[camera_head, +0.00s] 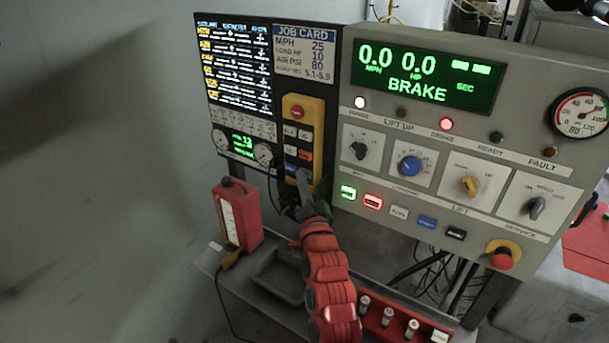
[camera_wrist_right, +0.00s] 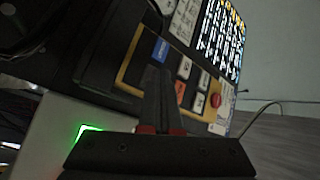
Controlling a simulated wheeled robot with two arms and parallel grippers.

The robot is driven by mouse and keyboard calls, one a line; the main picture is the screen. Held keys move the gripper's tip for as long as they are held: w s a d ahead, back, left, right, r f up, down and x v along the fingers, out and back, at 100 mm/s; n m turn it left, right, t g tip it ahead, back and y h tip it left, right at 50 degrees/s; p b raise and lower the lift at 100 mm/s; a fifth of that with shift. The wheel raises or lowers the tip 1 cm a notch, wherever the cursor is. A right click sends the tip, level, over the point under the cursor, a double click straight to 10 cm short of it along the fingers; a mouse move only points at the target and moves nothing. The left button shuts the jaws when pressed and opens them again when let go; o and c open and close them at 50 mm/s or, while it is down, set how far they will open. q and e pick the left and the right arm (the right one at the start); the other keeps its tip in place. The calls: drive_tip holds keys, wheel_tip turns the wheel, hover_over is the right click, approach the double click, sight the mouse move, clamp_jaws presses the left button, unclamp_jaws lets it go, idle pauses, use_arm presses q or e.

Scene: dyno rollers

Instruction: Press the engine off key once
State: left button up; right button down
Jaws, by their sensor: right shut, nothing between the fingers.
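A yellow-framed key panel (camera_head: 297,104) is mounted on the black board, with a red round button (camera_head: 297,112) at its top. Below are white keys, an orange key (camera_head: 305,155) and a blue key (camera_head: 291,168). Their labels are too small to read, so I cannot tell which one is engine off. My right gripper (camera_head: 303,176) is shut and empty at the panel's lower part. In the right wrist view its closed fingertips (camera_wrist_right: 157,72) lie over the panel, close to the blue key (camera_wrist_right: 160,50) and orange key (camera_wrist_right: 180,91). I cannot tell whether they touch. My left gripper is not in view.
A grey console (camera_head: 440,130) with a green display reading 0.0, 0.0 and BRAKE stands to the right. It has knobs, lit buttons and a red stop button (camera_head: 502,258).

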drive_tip(key=shift+w+d, duration=0.2)
drive_tip(key=shift+s+a, duration=0.15)
idle(0.5)
drive_tip(key=shift+s+a+f, duration=0.1)
drive_tip(key=shift+s+a, duration=0.35)
drive_tip(key=shift+s, duration=0.2)
drive_tip(key=s+a+p, duration=0.1)
drive_tip(key=s, duration=0.1)
drive_tip(key=s+a+p, duration=0.1)
drive_tip(key=s+a, duration=0.1)
drive_tip(key=shift+p, duration=0.4)
idle(0.4)
